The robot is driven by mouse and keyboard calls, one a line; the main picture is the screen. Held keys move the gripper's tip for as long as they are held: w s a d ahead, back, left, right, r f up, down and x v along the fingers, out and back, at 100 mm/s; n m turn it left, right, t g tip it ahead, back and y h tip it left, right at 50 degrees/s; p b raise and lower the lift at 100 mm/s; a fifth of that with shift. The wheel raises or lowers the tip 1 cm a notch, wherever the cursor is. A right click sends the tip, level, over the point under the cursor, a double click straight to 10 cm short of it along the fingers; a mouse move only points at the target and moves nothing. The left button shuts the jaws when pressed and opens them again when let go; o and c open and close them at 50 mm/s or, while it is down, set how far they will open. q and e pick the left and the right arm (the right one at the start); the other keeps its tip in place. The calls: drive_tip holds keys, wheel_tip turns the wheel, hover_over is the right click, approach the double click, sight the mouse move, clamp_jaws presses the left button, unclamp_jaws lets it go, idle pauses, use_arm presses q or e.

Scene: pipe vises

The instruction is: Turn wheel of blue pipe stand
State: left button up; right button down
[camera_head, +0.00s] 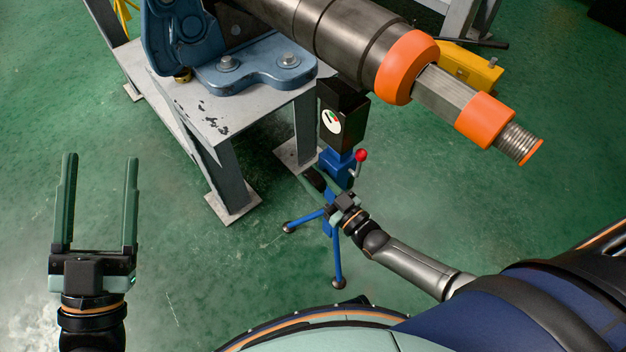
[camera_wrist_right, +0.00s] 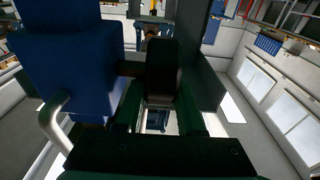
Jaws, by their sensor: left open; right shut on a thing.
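The blue pipe stand (camera_head: 335,165) stands on the floor beside the grey table, with a black head on top, a red-knobbed lever (camera_head: 360,156) and splayed blue legs. Its blue body (camera_wrist_right: 70,65) fills the left of the right wrist view. My right gripper (camera_head: 322,186) is at the stand's side, just below the blue body. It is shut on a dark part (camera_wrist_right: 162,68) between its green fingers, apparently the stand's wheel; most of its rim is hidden. My left gripper (camera_head: 100,165) is open and empty over the floor at the left.
A heavy steel pipe with orange collars (camera_head: 408,67) extends above and right of the stand. A blue vise (camera_head: 255,68) sits on the grey table (camera_head: 225,115), whose leg is close to the stand. A yellow part (camera_head: 470,66) is behind the pipe. The floor at left is clear.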

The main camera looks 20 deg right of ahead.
use_arm(q)
drive_tip(key=s+r+m+h+b, duration=0.1)
drive_tip(key=s+r+m+h, duration=0.4)
drive_tip(key=r+h, duration=0.1)
use_arm(e)
drive_tip(key=shift+s+f+t, duration=0.1)
drive_tip(key=shift+f+t, duration=0.2)
drive_tip(key=shift+b, duration=0.6)
drive_tip(key=t+b, duration=0.1)
drive_tip(key=b, duration=0.2)
drive_tip(key=t+y+b, duration=0.1)
drive_tip(key=b, duration=0.2)
drive_tip(key=t+b, duration=0.2)
drive_tip(key=b, duration=0.1)
drive_tip(key=shift+s+d+f+y, duration=0.15)
drive_tip(key=shift+s+y, duration=0.1)
drive_tip(key=shift+y, duration=0.05)
drive_tip(key=shift+r+t+b, duration=0.2)
drive_tip(key=shift+t+b, duration=0.2)
drive_tip(key=shift+b, duration=0.45)
use_arm(q)
wheel_tip(320, 180, down, 13)
drive_tip(key=w+d+n, duration=0.1)
drive_tip(key=d, duration=0.1)
drive_tip(key=shift+y, duration=0.3)
drive_tip(key=shift+n, duration=0.3)
use_arm(e)
drive_tip(key=c, duration=0.5)
unclamp_jaws()
